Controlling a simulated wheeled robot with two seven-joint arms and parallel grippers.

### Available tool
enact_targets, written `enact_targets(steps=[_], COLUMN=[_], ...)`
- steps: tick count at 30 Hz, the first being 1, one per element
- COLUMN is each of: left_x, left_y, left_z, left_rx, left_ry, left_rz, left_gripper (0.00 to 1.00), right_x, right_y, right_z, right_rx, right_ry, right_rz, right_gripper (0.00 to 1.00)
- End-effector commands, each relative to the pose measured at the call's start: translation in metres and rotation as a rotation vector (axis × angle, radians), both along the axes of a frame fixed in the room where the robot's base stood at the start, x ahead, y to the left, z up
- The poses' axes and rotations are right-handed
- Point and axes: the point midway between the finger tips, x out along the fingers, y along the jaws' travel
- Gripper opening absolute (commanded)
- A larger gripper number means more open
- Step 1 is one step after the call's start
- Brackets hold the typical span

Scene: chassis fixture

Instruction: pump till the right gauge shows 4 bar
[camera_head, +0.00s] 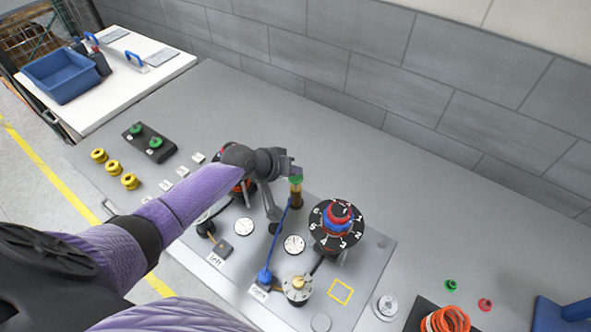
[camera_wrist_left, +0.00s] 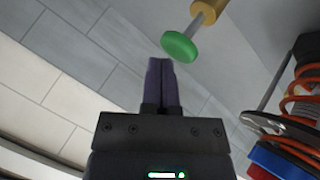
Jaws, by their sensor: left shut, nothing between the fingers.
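The pump is a brass cylinder (camera_head: 296,196) with a green knob (camera_head: 296,180) on top, standing on the grey fixture plate. The knob also shows in the left wrist view (camera_wrist_left: 180,47), beyond and slightly right of the fingertips, apart from them. My left gripper (camera_head: 293,168) is shut and empty, close to the knob; its closed fingers show in the left wrist view (camera_wrist_left: 160,66). The right gauge (camera_head: 294,244) is a white dial; its reading is too small to tell. A blue hose runs from the pump to a blue connector (camera_head: 265,276) by the "Right" label (camera_head: 258,292). My right gripper is out of view.
The left gauge (camera_head: 244,226) sits left of the right one. A black numbered dial with red and blue parts (camera_head: 336,226) stands right of the pump. Yellow spools (camera_head: 114,168) lie left; orange coils (camera_head: 448,320) lie lower right. The bench's back right is clear.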

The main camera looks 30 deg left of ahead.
Motion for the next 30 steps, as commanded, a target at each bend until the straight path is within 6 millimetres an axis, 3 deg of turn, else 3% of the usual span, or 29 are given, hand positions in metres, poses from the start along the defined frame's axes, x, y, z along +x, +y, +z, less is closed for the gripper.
enact_targets(steps=[3, 14, 30], left_x=[0.000, 0.000, 0.000], left_y=[0.000, 0.000, 0.000], left_z=[0.010, 0.011, 0.062], left_rx=[0.000, -0.001, -0.001], left_ry=[-0.001, -0.001, -0.001], left_rz=[0.001, 0.000, 0.000], left_gripper=[0.00, 0.00, 0.00], right_x=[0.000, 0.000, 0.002], right_y=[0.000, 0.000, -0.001], right_z=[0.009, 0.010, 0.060], right_rx=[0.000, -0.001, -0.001], right_ry=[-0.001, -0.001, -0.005], right_rz=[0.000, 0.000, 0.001], right_gripper=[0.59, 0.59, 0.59])
